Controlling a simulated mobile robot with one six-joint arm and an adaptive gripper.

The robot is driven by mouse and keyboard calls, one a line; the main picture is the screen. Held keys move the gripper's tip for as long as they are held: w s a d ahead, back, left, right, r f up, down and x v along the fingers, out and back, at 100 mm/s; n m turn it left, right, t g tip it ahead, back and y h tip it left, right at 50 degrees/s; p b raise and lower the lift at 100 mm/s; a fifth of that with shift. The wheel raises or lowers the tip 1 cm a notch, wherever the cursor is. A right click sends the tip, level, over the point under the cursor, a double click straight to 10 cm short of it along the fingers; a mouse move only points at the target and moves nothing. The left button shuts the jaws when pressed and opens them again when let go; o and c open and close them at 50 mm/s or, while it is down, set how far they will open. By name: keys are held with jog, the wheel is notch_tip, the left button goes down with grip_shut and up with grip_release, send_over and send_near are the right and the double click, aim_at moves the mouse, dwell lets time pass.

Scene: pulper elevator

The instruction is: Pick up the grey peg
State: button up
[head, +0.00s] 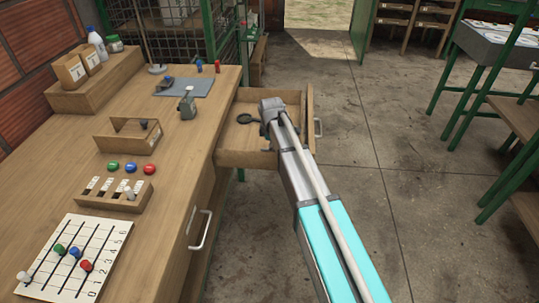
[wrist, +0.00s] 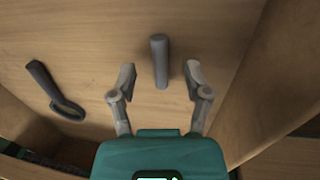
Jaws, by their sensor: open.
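The grey peg (wrist: 160,60) is a plain short cylinder in the open drawer (head: 240,158), seen in the wrist view against the drawer's wooden floor. I cannot tell whether it stands or lies. My gripper (wrist: 160,74) is open, with one finger on each side of the peg in the picture and visible gaps on both sides. How far the fingertips are above the drawer floor is unclear. In the head view my gripper (head: 270,125) is over the drawer and the peg is hidden behind my arm.
A dark object with a round ring-like end (wrist: 66,108) lies left of the peg in the drawer. Drawer walls (wrist: 258,100) rise close on the right. The workbench (head: 180,160) with a small wooden box (head: 125,145) and a slotted rack is left; open floor is right.

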jog(key=shift+w+f+b, duration=0.1)
jog(key=shift+f+b, duration=0.55)
jog(key=shift+f, duration=0.25)
jog(key=c, duration=0.8)
